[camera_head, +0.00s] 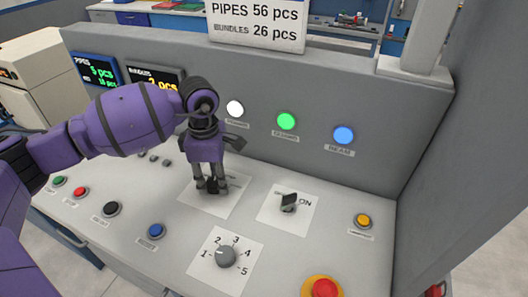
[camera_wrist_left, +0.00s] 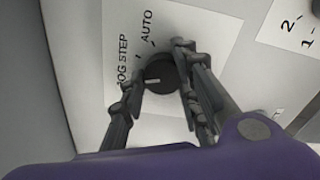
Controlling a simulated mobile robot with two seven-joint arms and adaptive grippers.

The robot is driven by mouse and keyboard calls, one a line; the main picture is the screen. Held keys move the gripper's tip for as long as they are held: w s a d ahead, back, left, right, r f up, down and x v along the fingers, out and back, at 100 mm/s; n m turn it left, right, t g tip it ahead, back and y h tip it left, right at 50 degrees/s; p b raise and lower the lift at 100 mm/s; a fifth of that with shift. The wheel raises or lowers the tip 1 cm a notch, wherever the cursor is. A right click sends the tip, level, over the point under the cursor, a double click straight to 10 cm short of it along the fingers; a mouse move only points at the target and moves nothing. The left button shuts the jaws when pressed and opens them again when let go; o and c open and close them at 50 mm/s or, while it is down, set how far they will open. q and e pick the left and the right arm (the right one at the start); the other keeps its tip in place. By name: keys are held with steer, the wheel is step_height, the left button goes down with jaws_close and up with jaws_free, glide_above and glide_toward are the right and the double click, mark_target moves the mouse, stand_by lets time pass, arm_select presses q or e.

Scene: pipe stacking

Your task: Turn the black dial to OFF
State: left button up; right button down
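My left gripper (camera_head: 211,188) is over a white plate (camera_head: 232,207) on the console, with its fingers on either side of a black dial (camera_wrist_left: 160,74). In the left wrist view, this dial has a pale pointer mark on its left side, and its plate reads JOG STEP and AUTO; no OFF shows. The fingertips (camera_wrist_left: 160,68) are very close to the dial, and I cannot tell whether they press on it. Another black switch knob (camera_head: 289,201) stands on a plate to the right, marked ON on its right; its left label is unclear. My right gripper is out of view.
A grey numbered dial (camera_head: 226,255) is in front, with a blue button (camera_head: 156,231) to its left. A yellow button (camera_head: 362,221) and red emergency button (camera_head: 324,289) are to the right. White, green (camera_head: 286,121) and blue lamps line the upright back panel.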

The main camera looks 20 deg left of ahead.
arm_select(q)
steer(key=c, duration=0.4)
steer(key=shift+o, duration=0.2)
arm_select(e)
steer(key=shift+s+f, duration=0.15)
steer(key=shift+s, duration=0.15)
arm_select(q)
steer(key=shift+w+r, duration=0.1)
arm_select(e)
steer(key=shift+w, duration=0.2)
